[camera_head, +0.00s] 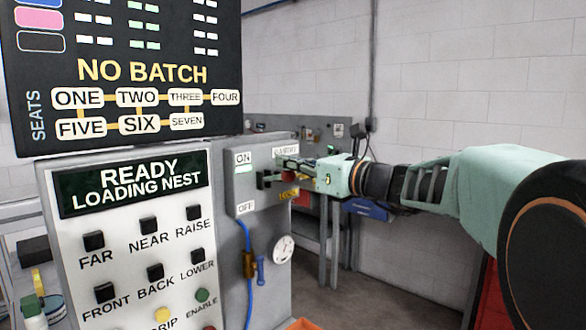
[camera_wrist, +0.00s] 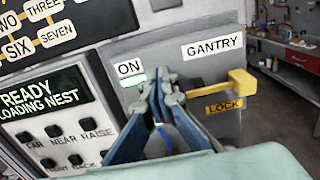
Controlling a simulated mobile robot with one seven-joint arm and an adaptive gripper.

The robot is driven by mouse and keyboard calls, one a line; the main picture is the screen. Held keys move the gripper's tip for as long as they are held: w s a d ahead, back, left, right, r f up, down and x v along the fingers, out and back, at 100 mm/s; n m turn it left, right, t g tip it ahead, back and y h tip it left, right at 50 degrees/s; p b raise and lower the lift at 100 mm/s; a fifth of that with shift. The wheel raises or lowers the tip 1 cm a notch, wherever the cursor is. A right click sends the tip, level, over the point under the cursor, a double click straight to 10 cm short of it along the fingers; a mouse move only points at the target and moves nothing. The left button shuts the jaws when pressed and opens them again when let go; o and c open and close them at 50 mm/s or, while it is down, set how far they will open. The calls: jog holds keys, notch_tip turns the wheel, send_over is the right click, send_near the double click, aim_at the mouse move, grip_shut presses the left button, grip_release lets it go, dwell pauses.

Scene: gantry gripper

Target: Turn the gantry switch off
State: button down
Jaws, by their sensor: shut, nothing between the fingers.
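The gantry switch box (camera_head: 270,222) is a grey box with an ON label (camera_head: 243,158) above and an OFF label (camera_head: 245,207) below. A green light shows just under ON, also in the wrist view (camera_wrist: 134,80). In the wrist view my fingers (camera_wrist: 167,82) reach toward the box, right of the ON label. Whether the fingertips touch anything is unclear.
A yellow LOCK handle (camera_wrist: 233,90) sticks out to the right of my fingers. A button panel (camera_head: 135,250) reading READY LOADING NEST stands left of the box, under a black NO BATCH board (camera_head: 140,52). A gauge (camera_head: 283,249) and blue cable (camera_head: 248,285) are below.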

aim_at(294, 178)
jog(key=shift+w+a+f+b, duration=0.15)
jog(key=shift+f+b, duration=0.85)
jog(key=shift+f, duration=0.6)
jog(key=shift+s+d+r+p, duration=0.45)
jog(key=shift+s+d+r, duration=0.2)
jog(key=shift+d+r, duration=0.15)
jog(key=v, duration=0.7)
jog(key=shift+b, duration=0.4)
jog(key=shift+f, duration=0.15)
